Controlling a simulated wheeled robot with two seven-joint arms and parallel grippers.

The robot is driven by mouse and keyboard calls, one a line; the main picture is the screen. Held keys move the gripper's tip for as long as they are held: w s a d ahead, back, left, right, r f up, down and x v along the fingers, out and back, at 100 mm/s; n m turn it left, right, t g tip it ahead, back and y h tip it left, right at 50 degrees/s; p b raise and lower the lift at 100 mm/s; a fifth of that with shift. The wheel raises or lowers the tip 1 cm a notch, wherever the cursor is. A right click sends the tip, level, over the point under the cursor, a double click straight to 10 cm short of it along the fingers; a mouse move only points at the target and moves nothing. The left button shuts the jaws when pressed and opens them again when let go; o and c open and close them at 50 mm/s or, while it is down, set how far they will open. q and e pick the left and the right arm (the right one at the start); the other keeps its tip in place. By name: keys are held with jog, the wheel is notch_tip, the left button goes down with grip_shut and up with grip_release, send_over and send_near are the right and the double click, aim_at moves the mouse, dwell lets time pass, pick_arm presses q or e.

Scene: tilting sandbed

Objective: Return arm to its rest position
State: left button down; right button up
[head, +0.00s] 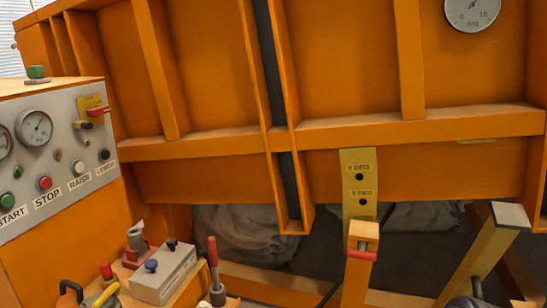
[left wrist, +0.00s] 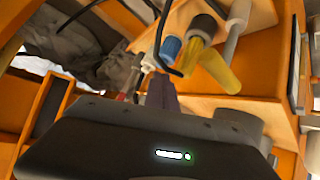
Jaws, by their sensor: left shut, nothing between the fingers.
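My left gripper (left wrist: 161,82) shows in the left wrist view, where its dark fingers are together with nothing between them. They point toward a ledge with a blue-capped object (left wrist: 171,49) and yellow handles (left wrist: 219,70); I cannot tell whether they touch anything. The left gripper cannot be made out in the head view. My right gripper is in neither view. The orange tilting sandbed (head: 340,134) fills the head view. Its yellow plate (head: 358,181) has holes marked 0 DEG and 5 DEG.
The control panel (head: 55,150) at left has gauges, START, STOP and RAISE buttons and a red-handled lever (head: 98,111). Below it, a ledge holds a grey box (head: 163,274) with knobs and a red-handled tool (head: 213,262). A round dial (head: 472,12) is at top right.

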pick_arm(q)
jog(key=s+d+f+m+g+h, duration=0.15)
jog(key=s+d+f+g, duration=0.35)
jog(key=s+d+f, duration=0.5)
jog(key=s+d+f+g+h, duration=0.2)
jog(key=s+d+f+g, duration=0.35)
jog(key=s+f, duration=0.8)
notch_tip(320, 180, up, 17)
jog(key=s+d+t+p, duration=0.1)
jog(key=s+p, duration=0.1)
jog(key=p, duration=1.3)
jog(key=shift+d+f, duration=0.2)
jog(key=shift+d, duration=0.2)
jog(key=shift+a, duration=0.1)
